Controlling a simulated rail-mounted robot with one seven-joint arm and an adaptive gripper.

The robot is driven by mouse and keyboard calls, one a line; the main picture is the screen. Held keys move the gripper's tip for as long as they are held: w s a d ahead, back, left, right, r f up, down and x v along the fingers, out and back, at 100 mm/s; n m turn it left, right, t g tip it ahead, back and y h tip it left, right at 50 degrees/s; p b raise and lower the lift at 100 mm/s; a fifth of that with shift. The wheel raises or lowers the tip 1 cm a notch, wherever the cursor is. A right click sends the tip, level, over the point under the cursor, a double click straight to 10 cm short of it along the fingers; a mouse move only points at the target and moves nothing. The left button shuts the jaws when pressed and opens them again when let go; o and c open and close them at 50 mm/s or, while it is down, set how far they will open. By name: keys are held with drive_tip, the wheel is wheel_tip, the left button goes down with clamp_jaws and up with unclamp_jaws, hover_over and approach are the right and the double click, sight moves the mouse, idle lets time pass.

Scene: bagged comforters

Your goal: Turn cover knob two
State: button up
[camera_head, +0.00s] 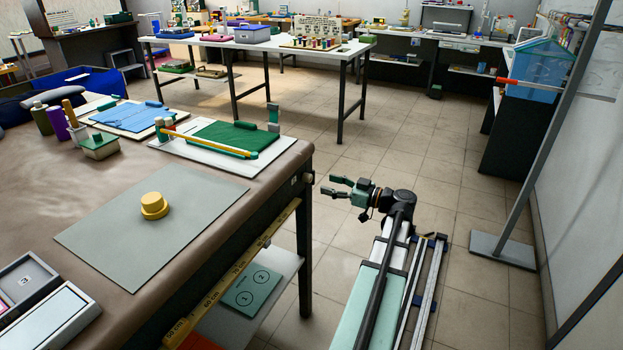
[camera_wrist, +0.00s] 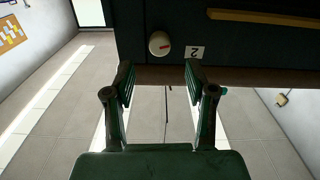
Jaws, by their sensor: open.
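The knob (camera_wrist: 159,44) is a round pale knob with a red mark, on a dark panel under the table edge. A white label (camera_wrist: 194,52) with an upside-down 2 sits just right of it in the wrist view. In the head view the knob (camera_head: 308,178) shows at the table's right corner, with a small label beside it. My gripper (camera_head: 328,186) is open and empty, pointing at that corner with a small gap. In the wrist view my gripper (camera_wrist: 159,72) has its fingers apart, with the knob beyond the tips, between their lines. Nothing hides the knob there.
The brown-topped table (camera_head: 200,172) carries a grey mat (camera_head: 110,240) with a yellow round piece (camera_head: 154,206), and a green board (camera_head: 225,140). A lower shelf holds a green card (camera_head: 252,290) marked 1 and 2. A stand (camera_head: 502,247) is at right.

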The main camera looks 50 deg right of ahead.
sight(311, 179)
drive_tip(key=w, duration=0.4)
drive_tip(key=w+a, duration=0.1)
drive_tip(key=w, duration=0.2)
drive_tip(key=shift+a+p, duration=0.1)
drive_tip(key=shift+p, duration=0.2)
clamp_jaws()
